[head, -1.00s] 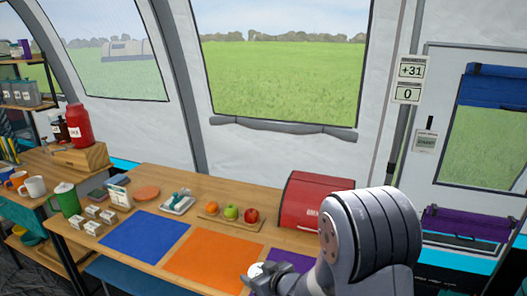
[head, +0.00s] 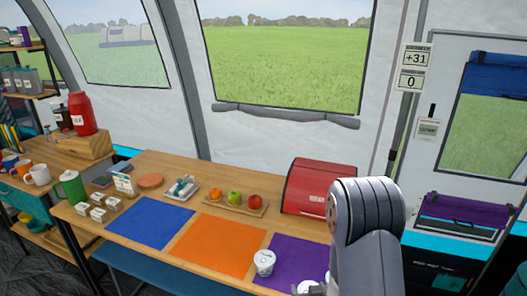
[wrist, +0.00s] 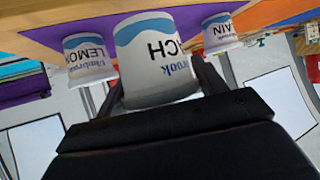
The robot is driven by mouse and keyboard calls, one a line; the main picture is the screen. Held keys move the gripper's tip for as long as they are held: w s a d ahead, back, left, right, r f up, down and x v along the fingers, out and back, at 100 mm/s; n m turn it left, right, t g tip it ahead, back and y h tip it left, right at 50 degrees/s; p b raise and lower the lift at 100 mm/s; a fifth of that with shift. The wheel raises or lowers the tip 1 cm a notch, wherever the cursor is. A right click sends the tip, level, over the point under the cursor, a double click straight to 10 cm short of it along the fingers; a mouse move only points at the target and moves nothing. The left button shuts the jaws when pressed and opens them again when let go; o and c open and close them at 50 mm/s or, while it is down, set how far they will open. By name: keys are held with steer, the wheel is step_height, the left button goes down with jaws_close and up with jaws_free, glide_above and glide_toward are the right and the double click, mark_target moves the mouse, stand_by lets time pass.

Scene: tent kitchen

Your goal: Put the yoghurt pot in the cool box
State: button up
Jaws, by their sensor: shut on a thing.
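My gripper (wrist: 162,88) is shut on a white yoghurt pot (wrist: 155,50) with a blue wave; its lettering, ending in "CH", shows upside down in the wrist view. A pot marked "LEMON" (wrist: 88,60) is left of it, and one whose label ends in "AIN" (wrist: 219,32) is right. In the head view one white pot (head: 264,262) stands near the edge between the orange and purple mats. I cannot make out a cool box.
A purple mat (head: 290,252), an orange mat (head: 215,246) and a blue mat (head: 150,222) lie on the wooden table. A red bin (head: 318,184) stands behind my arm. A fruit tray (head: 212,206) is at the back. The blue mat is clear.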

steer(key=shift+s+d+f+m+h, duration=0.15)
steer(key=shift+s+d+m+h, duration=0.15)
steer(key=shift+d, duration=0.3)
steer(key=shift+s+d+f+m+h, duration=0.2)
steer(key=shift+s+d, duration=0.2)
steer(key=shift+d, duration=0.2)
steer(key=shift+r, duration=0.1)
steer(key=shift+r, duration=0.1)
